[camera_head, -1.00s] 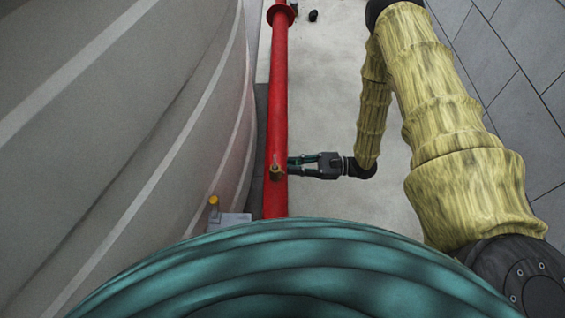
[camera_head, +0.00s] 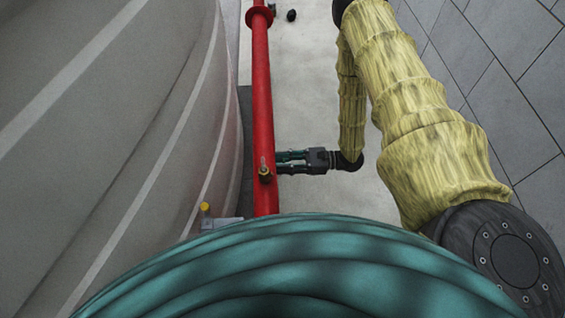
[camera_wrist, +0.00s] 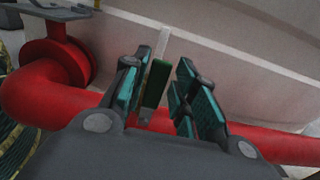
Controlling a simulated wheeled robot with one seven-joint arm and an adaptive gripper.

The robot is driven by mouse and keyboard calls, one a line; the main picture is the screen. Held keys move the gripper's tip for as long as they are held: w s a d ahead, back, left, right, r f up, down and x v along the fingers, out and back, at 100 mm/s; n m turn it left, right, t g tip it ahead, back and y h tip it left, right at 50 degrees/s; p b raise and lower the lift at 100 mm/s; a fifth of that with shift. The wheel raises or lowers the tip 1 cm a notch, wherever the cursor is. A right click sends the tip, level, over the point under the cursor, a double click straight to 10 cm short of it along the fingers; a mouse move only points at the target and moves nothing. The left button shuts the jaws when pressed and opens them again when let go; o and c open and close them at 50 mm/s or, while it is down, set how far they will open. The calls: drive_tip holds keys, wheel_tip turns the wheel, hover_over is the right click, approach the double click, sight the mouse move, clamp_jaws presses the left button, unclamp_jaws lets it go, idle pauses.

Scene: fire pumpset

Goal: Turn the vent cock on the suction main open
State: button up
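The red suction main (camera_head: 262,110) runs up the head view, and a small brass vent cock (camera_head: 264,173) sits on it. My gripper (camera_head: 282,163) is right beside the pipe at the cock, reaching in from the right. In the wrist view, a flat green lever (camera_wrist: 155,84), apparently the cock's handle, stands between my two fingers. It is close to the left finger, with a clear gap to the right finger (camera_wrist: 200,100). Whether the left finger touches it I cannot tell. My gripper is open around the lever. The red pipe passes behind it, and the cock's body is mostly hidden there.
A large pale grey tank (camera_head: 120,130) fills the left side, close to the pipe. A yellow-capped fitting (camera_head: 205,209) stands beside the tank. A red flange (camera_wrist: 62,62) and pipe bend lie at left in the wrist view.

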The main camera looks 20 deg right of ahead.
drive_tip(key=shift+o, duration=0.2)
drive_tip(key=v, duration=1.2)
drive_tip(key=shift+a, duration=0.1)
idle(0.4)
